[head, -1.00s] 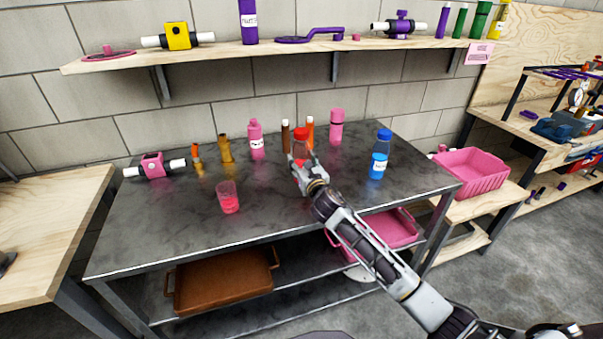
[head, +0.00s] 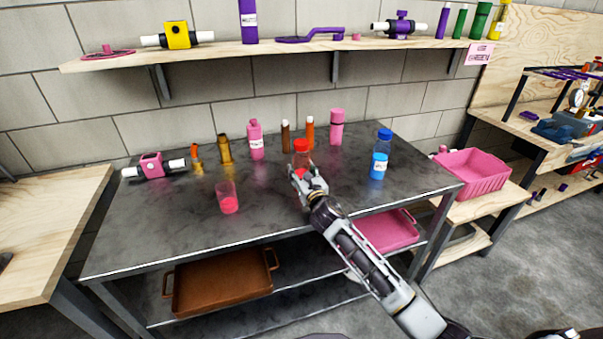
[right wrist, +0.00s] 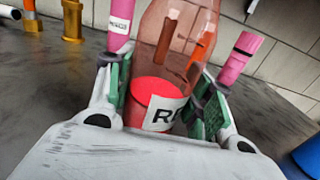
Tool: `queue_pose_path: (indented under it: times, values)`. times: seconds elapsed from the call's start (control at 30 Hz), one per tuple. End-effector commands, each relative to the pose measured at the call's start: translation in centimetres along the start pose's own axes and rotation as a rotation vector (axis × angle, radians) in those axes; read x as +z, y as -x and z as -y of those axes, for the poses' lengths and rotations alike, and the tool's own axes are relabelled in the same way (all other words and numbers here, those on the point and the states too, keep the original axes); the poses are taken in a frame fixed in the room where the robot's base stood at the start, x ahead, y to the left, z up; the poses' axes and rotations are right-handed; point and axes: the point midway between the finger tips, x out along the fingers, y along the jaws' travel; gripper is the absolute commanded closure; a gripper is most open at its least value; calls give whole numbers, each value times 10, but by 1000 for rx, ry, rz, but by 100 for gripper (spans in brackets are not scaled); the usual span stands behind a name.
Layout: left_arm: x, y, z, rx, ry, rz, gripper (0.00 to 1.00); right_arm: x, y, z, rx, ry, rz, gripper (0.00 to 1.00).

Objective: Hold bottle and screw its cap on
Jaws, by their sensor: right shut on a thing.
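My left gripper is not in view.
A pink cup (head: 228,198) stands at the left front. A blue bottle (head: 380,155) stands to the right. A pink bottle (head: 256,141), a pink cylinder (head: 336,127) and brown and orange tubes stand behind. A wooden shelf (head: 270,50) hangs above.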

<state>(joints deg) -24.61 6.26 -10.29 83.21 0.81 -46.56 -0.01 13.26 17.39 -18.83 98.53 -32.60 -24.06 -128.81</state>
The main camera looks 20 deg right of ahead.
Motion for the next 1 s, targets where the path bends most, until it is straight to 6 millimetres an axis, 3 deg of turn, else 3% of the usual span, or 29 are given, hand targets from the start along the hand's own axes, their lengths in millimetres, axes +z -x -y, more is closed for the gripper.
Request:
queue_pose_path:
  times: [0.37, 0.4, 0.53, 1.0]
  values:
    - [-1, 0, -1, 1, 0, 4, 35, -2, 0, 0, 0, 0, 1, 100]
    - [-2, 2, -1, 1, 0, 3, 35, -2, 0, 0, 0, 0, -1, 44]
    - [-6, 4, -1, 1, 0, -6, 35, -2, 0, 0, 0, 0, -1, 27]
    - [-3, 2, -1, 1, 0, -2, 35, 0, 0, 0, 0, 0, 0, 27]
